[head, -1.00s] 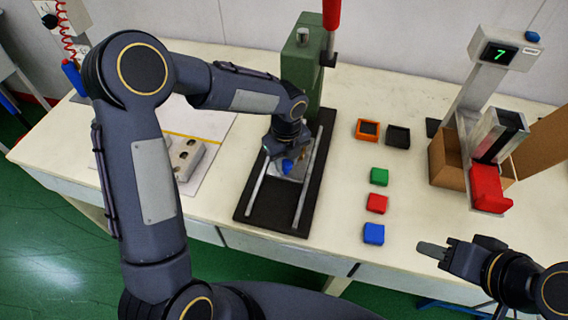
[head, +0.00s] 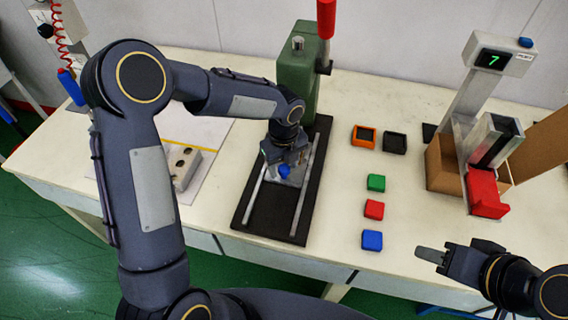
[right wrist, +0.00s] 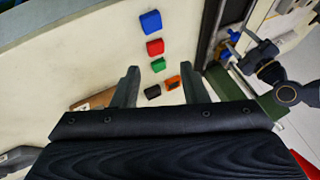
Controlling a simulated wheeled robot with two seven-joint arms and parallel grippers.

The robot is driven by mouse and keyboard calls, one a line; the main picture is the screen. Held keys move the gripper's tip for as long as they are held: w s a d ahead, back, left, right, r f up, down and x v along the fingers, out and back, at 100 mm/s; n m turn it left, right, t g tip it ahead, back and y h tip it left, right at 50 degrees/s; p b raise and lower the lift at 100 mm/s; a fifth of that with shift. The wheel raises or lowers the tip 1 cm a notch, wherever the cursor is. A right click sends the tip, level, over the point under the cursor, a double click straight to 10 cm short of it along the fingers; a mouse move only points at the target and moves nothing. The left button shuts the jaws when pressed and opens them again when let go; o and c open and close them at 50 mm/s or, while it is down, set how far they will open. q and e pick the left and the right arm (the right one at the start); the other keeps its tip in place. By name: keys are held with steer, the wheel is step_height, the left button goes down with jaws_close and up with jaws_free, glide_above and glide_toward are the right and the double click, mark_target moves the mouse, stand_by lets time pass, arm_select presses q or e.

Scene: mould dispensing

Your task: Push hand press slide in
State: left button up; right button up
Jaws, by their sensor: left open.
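The hand press (head: 297,75) is green with a red handle (head: 326,18) and stands at the back of the table. Its dark base (head: 270,212) carries two silver rails running toward the front. A silver slide plate (head: 297,178) with a blue knob (head: 284,171) sits between the rails, in front of the press body. My left gripper (head: 284,164) is open, pointing down at the slide by the knob and partly hiding both; contact is unclear. My right gripper (head: 432,254) is open and empty near the table's front edge; its spread fingers show in the right wrist view (right wrist: 146,68).
Green (head: 376,183), red (head: 374,209) and blue (head: 372,240) blocks lie right of the press, with orange (head: 363,136) and black (head: 395,142) pieces behind them. A scale-like stand (head: 470,100) reads 7. A grey mould block (head: 185,168) lies left.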

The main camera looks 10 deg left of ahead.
arm_select(q)
step_height(320, 180, up, 8)
steer(key=shift+f, duration=0.1)
stand_by(0.4)
